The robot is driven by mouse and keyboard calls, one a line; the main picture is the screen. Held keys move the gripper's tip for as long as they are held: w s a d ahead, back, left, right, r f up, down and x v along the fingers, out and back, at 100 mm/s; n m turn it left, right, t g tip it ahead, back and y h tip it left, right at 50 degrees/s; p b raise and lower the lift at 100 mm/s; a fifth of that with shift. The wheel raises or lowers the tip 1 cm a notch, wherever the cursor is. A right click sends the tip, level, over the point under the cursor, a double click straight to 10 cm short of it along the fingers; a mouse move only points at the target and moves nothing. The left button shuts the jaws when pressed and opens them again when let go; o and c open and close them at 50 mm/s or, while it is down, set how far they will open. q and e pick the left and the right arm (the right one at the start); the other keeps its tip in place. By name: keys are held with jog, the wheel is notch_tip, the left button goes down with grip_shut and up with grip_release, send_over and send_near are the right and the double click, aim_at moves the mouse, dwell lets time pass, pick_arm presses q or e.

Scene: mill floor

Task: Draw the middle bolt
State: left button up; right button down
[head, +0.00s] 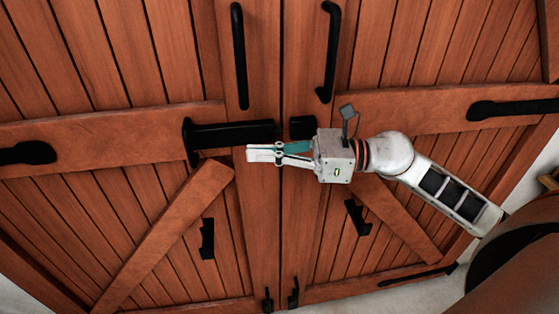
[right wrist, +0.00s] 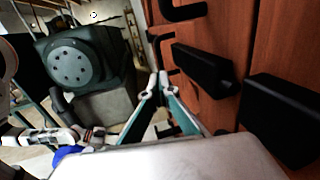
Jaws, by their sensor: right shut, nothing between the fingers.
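The middle bolt (head: 232,134) is a thick black bar lying level across the left door leaf, with a tall plate at its left end. A short black keeper (head: 302,127) sits on the right leaf; a gap shows between bar and keeper. My right gripper (head: 250,153) is shut and empty, pointing left just below the bar's right part. In the right wrist view its fingertips (right wrist: 157,82) meet, apart from the black bolt (right wrist: 200,70) to their right. Whether they touch the bolt in the head view is hard to tell.
Two upright black handles (head: 239,56) (head: 331,52) stand above the bolt. Lower fittings include small black brackets (head: 207,239) (head: 357,217) and bolts at the door foot (head: 293,293). A dark green machine (right wrist: 80,62) stands left in the right wrist view.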

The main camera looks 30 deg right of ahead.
jog(key=v, duration=0.3)
jog(key=shift+s+d+r+b, duration=0.1)
jog(key=shift+s+d+b, duration=0.1)
jog(key=shift+b, duration=0.2)
dwell(0.3)
